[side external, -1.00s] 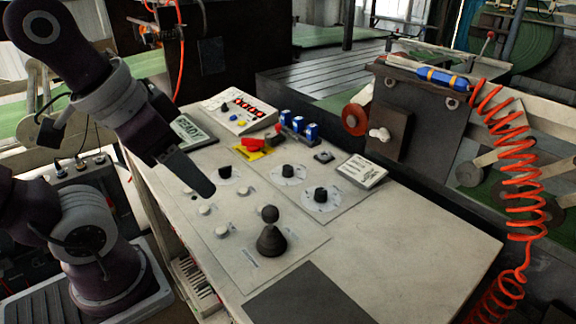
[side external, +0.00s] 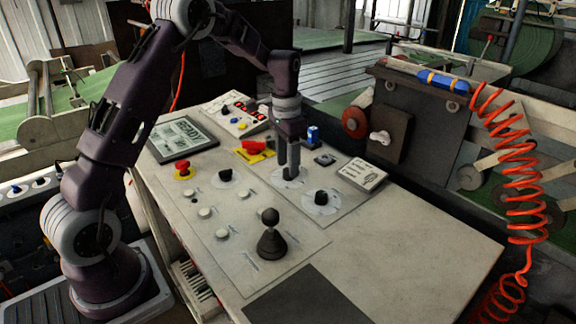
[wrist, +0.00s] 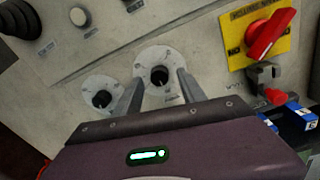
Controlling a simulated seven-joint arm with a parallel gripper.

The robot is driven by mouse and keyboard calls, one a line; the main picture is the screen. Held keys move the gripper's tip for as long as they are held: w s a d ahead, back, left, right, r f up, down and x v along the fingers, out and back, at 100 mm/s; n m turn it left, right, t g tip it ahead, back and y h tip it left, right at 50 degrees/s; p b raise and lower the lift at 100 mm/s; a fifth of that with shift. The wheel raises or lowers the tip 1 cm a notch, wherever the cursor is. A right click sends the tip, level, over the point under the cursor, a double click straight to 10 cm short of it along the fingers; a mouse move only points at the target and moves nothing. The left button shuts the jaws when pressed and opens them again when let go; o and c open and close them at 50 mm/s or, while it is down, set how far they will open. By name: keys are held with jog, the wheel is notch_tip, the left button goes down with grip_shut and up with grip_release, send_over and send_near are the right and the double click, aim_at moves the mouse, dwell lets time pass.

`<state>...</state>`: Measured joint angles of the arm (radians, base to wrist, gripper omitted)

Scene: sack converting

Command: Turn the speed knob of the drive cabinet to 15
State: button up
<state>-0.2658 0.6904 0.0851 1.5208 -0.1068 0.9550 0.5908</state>
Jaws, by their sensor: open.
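The drive cabinet's sloped panel (side external: 400,225) carries several black knobs on pale round dials. My gripper (side external: 289,178) points down at the back dial of the right-hand plate. In the wrist view its open fingers (wrist: 160,77) stand either side of that dial's black knob (wrist: 159,76), with gaps showing. Whether they touch it, I cannot tell. A second dial knob (side external: 320,197) is nearer the front; it also shows in the wrist view (wrist: 101,98). A third knob (side external: 225,175) is to the left. Dial numbers and pointer settings are too small to read.
A red switch on a yellow plate (side external: 254,149) and blue switches (side external: 312,134) stand close to my gripper. A tilted label plate (side external: 361,174) is at right. A black joystick (side external: 270,240), white buttons (side external: 205,212) and a red emergency button (side external: 185,170) lie left and front. The panel's right side is clear.

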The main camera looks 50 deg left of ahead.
jog(key=shift+f, duration=0.7)
grip_shut()
jog(key=shift+d+n, duration=0.1)
jog(key=shift+n, duration=3.2)
grip_release()
